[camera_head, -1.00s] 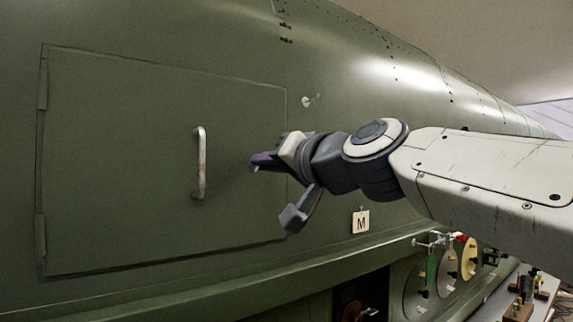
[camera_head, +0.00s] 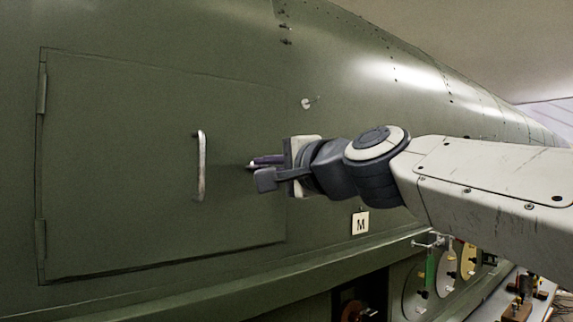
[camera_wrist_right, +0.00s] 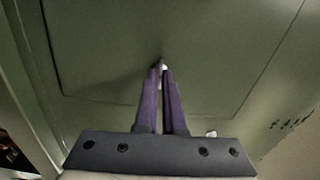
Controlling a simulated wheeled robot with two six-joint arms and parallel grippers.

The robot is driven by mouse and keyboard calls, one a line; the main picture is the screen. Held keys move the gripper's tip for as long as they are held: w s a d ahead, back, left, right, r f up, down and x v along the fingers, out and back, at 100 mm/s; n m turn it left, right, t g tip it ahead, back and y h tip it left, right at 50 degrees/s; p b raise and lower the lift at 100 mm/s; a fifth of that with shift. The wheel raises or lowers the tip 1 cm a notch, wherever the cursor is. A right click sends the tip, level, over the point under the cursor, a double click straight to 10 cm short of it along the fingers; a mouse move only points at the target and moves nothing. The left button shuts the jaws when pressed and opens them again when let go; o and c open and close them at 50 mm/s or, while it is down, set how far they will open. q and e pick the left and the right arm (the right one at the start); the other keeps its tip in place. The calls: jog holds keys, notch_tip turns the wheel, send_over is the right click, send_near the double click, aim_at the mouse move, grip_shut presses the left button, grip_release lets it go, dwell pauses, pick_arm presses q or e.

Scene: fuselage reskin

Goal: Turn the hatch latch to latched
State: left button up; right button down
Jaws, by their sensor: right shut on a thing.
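The green hatch door (camera_head: 120,160) is flush in the fuselage side, with a vertical metal handle (camera_head: 201,165). My right gripper (camera_head: 258,172) is at the door's right part, to the right of the handle. Its purple-lined fingers are shut on the hatch latch, a small pale metal piece (camera_wrist_right: 162,65) between the fingertips in the right wrist view (camera_wrist_right: 160,78). Most of the latch is hidden by the fingers, so I cannot tell its angle. My left gripper is not in view.
A small white knob (camera_head: 308,102) sticks out of the skin above my right gripper. A tag marked M (camera_head: 360,223) hangs below my wrist. A ledge (camera_head: 300,270) runs under the hatch, with round discs (camera_head: 447,273) at lower right.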

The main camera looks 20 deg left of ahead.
jog(key=shift+m, duration=0.6)
jog(key=c, duration=1)
grip_release()
jog(key=shift+w+d, duration=0.1)
jog(key=shift+b+v, duration=1.8)
jog(key=shift+v, duration=3.45)
